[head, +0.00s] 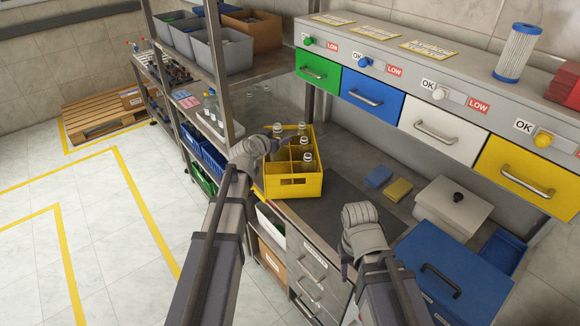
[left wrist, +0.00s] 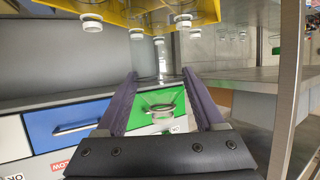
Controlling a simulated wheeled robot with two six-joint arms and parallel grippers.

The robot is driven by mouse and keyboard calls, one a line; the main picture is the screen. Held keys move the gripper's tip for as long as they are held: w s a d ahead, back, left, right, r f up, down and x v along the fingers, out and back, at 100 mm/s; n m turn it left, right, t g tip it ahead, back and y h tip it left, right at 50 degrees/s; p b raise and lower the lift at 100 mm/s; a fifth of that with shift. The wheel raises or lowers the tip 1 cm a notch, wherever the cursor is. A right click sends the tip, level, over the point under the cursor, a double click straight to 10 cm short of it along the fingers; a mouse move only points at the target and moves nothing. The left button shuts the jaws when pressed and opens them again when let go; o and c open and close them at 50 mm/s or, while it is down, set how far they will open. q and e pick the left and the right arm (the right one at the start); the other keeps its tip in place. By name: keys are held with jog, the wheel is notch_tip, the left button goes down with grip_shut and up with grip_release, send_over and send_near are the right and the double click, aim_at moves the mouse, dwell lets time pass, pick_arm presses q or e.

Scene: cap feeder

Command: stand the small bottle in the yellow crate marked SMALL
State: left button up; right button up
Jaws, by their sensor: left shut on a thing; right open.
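The yellow crate (head: 294,187) stands on the bench's dark mat, with clear glass bottles such as one (head: 307,161) upright in its compartments. I cannot read its marking. My left gripper (head: 272,146) is at the crate's left side. In the left wrist view its fingers (left wrist: 162,100) are shut on a clear bottle (left wrist: 162,107) with a pale ring at its mouth. The crate (left wrist: 205,10) and several bottle mouths show at the top there. The held bottle's base is hidden, so I cannot tell whether it touches anything. My right gripper (head: 362,213) is open and empty over the bench front.
A blue box (head: 455,265), a pale lidded box (head: 452,205) and blue and yellow sponges (head: 398,190) lie right of the mat. Coloured drawers (head: 435,128) overhang the back.

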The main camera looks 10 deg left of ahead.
aim_at(275, 161)
pick_arm(q)
jog(key=shift+a+r, duration=0.1)
jog(key=shift+r, duration=0.3)
notch_tip(275, 161, down, 10)
jog(key=b, duration=1)
jog(key=shift+f, duration=0.1)
pick_arm(e)
notch_tip(275, 161, down, 9)
jog(key=shift+f, duration=0.2)
pick_arm(q)
jog(key=shift+f+b, duration=0.65)
jog(key=o, duration=1.3)
pick_arm(e)
jog(key=shift+f, duration=0.6)
pick_arm(q)
jog(key=shift+r, duration=0.1)
jog(key=shift+r+p, duration=0.6)
jog(key=shift+p, duration=0.1)
jog(key=p+v, duration=0.4)
jog(key=v, duration=0.8)
jog(key=shift+a+f, duration=0.1)
pick_arm(e)
notch_tip(275, 161, up, 6)
jog(key=shift+f, duration=0.1)
